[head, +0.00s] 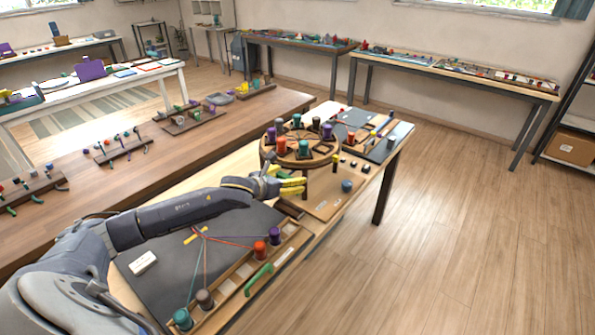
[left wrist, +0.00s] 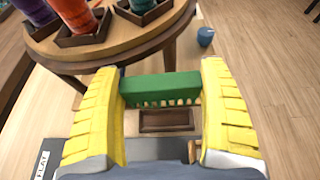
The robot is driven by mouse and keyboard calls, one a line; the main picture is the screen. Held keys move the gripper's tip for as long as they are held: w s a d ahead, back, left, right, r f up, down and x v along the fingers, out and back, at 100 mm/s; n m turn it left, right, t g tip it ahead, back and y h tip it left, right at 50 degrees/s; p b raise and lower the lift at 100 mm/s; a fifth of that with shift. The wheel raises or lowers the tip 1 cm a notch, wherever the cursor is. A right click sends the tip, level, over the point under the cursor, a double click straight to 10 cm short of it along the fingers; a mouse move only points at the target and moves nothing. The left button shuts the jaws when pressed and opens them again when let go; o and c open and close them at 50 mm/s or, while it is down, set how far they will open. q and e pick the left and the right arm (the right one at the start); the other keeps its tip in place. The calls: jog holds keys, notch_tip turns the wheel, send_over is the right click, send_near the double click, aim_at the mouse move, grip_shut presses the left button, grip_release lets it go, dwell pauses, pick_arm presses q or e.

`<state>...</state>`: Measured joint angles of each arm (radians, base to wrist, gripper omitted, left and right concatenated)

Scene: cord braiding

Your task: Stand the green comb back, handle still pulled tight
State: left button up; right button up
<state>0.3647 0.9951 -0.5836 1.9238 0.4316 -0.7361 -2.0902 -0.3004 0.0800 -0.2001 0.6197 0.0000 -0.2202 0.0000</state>
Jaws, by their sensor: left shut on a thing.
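My left gripper (head: 292,187) has yellow fingers and hangs by the round spool stand. In the left wrist view the gripper (left wrist: 162,90) is shut on the green comb (left wrist: 160,87), which lies level between the fingers, teeth downward. Below it in that view is a brown open holder (left wrist: 166,121); the comb appears above it, though the exact gap is unclear. The comb cannot be made out in the head view. A yellow handle (head: 195,235) lies on the dark mat (head: 150,240). Cords run straight from it to several spools in the wooden rack (head: 240,275). My right gripper is not in view.
The round wooden stand (head: 300,158) holds several spools right beside the gripper. A blue spool (head: 347,186) stands on the board to the right. A green-handled tool (head: 258,279) lies on the rack, and a white block (head: 143,262) is on the mat.

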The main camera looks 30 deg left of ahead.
pick_arm(q)
jog(key=shift+a+f, duration=0.1)
jog(key=shift+f, duration=0.3)
jog(key=shift+f, duration=2.85)
jog(key=shift+s+f, duration=0.1)
jog(key=shift+f, duration=1.45)
dwell(0.4)
jog(key=o, duration=1.1)
jog(key=shift+o, duration=0.2)
